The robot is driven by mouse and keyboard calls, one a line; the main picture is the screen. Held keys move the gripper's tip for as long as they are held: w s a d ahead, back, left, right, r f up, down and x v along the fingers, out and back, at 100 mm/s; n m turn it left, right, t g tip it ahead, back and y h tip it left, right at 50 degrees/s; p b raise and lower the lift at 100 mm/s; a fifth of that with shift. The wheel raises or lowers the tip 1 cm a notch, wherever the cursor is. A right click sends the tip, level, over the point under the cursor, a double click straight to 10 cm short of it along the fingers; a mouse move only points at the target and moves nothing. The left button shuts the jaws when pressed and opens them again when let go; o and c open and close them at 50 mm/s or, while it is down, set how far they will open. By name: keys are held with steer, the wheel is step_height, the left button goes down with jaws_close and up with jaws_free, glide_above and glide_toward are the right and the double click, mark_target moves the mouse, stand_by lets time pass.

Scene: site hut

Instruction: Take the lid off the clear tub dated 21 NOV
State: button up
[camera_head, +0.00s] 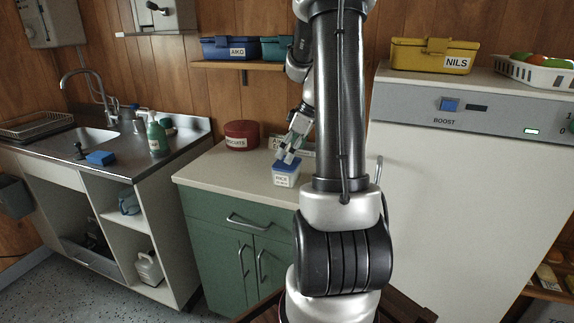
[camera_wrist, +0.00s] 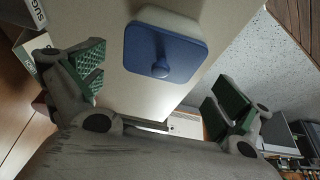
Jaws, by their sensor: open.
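A small pale tub (camera_head: 285,180) with a blue lid (camera_head: 286,166) stands upright on the counter, left of my arm in the head view. Its front label is too small to read surely, and I see no date. My gripper (camera_head: 288,151) is just above the lid, pointing down at it.
A red biscuit tin (camera_head: 241,135) and a lettered box (camera_head: 279,143), partly hidden by my gripper, stand behind the tub on the counter (camera_head: 222,167). The sink (camera_head: 90,140) is left; a tall white cabinet (camera_head: 465,190) is right. The counter's front-left area is clear.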

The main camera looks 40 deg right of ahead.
steer(key=shift+x, duration=1.5)
steer(key=c, duration=0.7)
steer(key=shift+r, duration=0.1)
